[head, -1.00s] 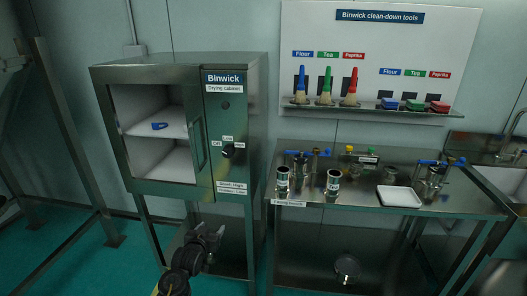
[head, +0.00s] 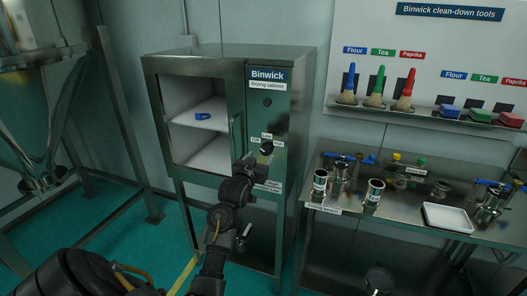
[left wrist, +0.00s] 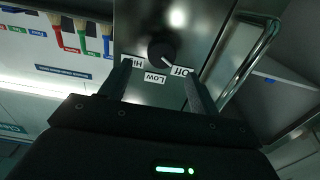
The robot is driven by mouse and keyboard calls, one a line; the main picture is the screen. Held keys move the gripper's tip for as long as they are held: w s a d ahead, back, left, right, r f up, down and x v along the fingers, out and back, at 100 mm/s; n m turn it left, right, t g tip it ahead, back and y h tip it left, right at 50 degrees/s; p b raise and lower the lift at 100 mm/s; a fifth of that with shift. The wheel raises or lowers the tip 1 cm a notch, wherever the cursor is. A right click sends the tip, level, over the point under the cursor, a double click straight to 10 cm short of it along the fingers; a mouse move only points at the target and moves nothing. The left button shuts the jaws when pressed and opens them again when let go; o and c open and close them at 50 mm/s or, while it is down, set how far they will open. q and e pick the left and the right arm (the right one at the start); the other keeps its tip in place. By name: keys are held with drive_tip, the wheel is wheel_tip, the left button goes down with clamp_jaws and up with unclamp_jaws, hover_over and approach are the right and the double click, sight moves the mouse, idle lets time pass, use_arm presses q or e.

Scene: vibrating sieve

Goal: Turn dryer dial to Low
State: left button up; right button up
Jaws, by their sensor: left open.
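The dryer dial (head: 267,148) is a round black knob on the front panel of the steel drying cabinet (head: 267,188). In the left wrist view the dial (left wrist: 162,50) shows upside down, with the labels High (left wrist: 132,63), Low (left wrist: 155,77) and Off (left wrist: 182,71) around it. Its white mark appears to point toward Off. My left gripper (head: 247,160) is in front of the panel, just below and left of the dial in the head view. In the left wrist view its open fingers (left wrist: 158,68) are spread to either side of the dial, with nothing held. Contact cannot be told.
The cabinet door handle (left wrist: 250,58) is close beside my left gripper. A blue item (head: 202,116) lies on the cabinet's upper shelf. A steel table (head: 400,215) with metal jars and a white tray (head: 447,217) stands to the right. A tool board (head: 440,60) hangs above it.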

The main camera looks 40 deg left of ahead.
sight(265, 151)
use_arm(q)
drive_tip(key=x, duration=0.4)
drive_tip(key=shift+w+a+p, duration=0.25)
drive_tip(key=shift+w+p, duration=0.1)
drive_tip(key=shift+p, duration=0.05)
drive_tip(key=c, duration=0.9)
drive_tip(key=shift+a, duration=0.1)
drive_tip(key=shift+c, duration=0.3)
